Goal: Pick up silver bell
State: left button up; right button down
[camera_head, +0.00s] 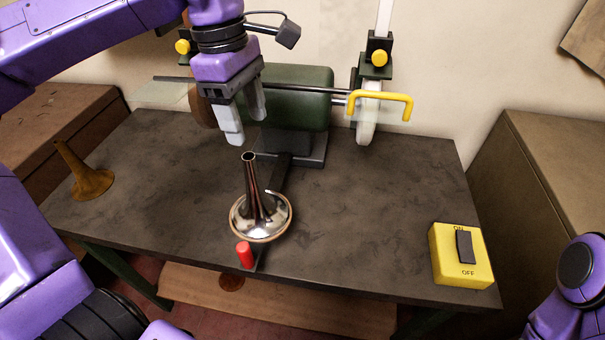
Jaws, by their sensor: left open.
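The silver bell (262,216) stands on the dark workbench, flared end down and narrow tube upright, near the bench's front middle. My left gripper (246,128) is open and empty, pointing down, above and slightly behind the top of the bell's tube. Its fingers are apart from the bell. My right gripper is not visible; only a purple part of my body shows at the lower right.
A brass bell (90,180) stands at the bench's left. A green grinder (305,105) with a yellow handle (380,97) stands behind. A red peg (244,254) is just in front of the silver bell. A yellow ON/OFF switch box (446,262) sits front right. The bench's right middle is clear.

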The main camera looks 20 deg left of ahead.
aim_at(248, 156)
pick_arm(q)
jog(key=f, duration=0.3)
jog(key=shift+s, duration=0.25)
jog(key=shift+s+f, duration=0.75)
jog(key=shift+s, duration=0.15)
jog(key=f, duration=0.1)
jog(key=w+f+p, duration=0.1)
jog(key=f, duration=0.3)
jog(key=shift+w+d+f, duration=0.2)
jog(key=shift+w+f, duration=0.05)
jog(key=shift+w, duration=0.15)
jog(key=shift+s+a+f, duration=0.1)
jog(key=shift+s+f, duration=0.05)
jog(key=shift+s, duration=0.35)
jog(key=shift+c, duration=0.6)
jog(key=shift+w, duration=0.2)
grip_shut()
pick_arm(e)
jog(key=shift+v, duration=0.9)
